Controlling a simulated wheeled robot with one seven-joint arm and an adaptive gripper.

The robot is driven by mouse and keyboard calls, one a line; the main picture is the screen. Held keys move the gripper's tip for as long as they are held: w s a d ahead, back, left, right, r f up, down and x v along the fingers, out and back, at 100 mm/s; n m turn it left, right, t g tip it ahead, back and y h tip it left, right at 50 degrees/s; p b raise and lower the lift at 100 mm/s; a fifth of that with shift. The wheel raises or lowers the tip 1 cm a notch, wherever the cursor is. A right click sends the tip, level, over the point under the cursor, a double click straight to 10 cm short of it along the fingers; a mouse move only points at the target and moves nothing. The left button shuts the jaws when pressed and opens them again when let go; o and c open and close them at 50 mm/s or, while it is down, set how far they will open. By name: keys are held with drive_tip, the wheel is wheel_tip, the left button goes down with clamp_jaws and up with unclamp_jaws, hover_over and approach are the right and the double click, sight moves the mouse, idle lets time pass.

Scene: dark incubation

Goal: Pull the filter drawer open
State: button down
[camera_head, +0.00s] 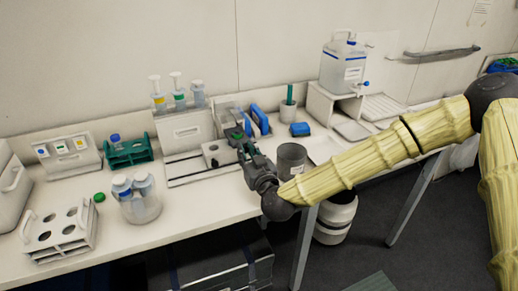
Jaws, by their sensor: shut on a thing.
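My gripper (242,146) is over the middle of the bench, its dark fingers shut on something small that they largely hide. I cannot tell whether it is a handle. A white box (187,132) with a handle-like front stands left of my gripper, apart from it. It may be the filter drawer's housing, but no label is readable. A small white block with a round dark hole (213,151) sits just left of my fingers. A flat white panel with dark lines (190,172) lies in front of the box.
A grey cup (291,160) stands close right of my gripper. Blue tools (259,119) are behind it. A jar with blue-capped bottles (137,203), a white rack (62,236) and a green rack (128,154) stand left. A jug (342,68) stands back right.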

drive_tip(key=shift+s+d, duration=0.1)
drive_tip(key=shift+s, duration=0.05)
drive_tip(key=c, duration=1.3)
unclamp_jaws()
drive_tip(key=shift+d, duration=0.1)
drive_tip(key=shift+s+d, duration=0.15)
drive_tip(key=shift+s, duration=0.35)
drive_tip(key=v, duration=1.1)
